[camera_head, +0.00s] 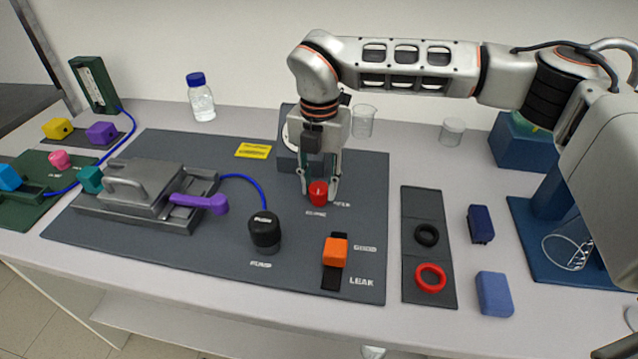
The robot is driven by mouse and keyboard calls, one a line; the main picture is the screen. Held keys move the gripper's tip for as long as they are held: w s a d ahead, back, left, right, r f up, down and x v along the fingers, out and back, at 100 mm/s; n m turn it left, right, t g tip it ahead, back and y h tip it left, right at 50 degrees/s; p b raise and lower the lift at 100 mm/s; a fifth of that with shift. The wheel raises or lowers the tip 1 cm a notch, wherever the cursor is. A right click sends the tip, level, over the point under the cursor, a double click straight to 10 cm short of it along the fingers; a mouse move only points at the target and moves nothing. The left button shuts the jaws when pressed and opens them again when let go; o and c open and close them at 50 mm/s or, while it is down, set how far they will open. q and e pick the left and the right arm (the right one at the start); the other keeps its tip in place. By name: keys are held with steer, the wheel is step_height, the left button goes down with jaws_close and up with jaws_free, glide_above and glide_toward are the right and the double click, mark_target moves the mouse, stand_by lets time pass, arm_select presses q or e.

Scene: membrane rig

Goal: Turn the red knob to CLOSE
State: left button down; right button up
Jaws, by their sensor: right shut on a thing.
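The red knob (318,193) stands on the dark grey mat (210,258), at the foot of a grey unit that is partly hidden behind my gripper. My right gripper (319,190) points down over the knob, its fingers on either side, shut on it. White labels sit beside the knob, but they are too small to read surely. The knob's pointer direction cannot be made out. My left gripper is not in view.
Left of the knob are a black pump button (264,233) and a grey clamp rig (150,190) with a purple lever (200,202). An orange leak block (335,251) is in front. A strip with black and red rings (431,278) lies to the right.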

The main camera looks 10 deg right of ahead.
mark_target(320, 187)
steer(key=shift+m, duration=0.5)
steer(key=o, duration=1.1)
steer(key=shift+r, duration=0.1)
step_height(320, 187, up, 12)
steer(key=shift+f, duration=0.1)
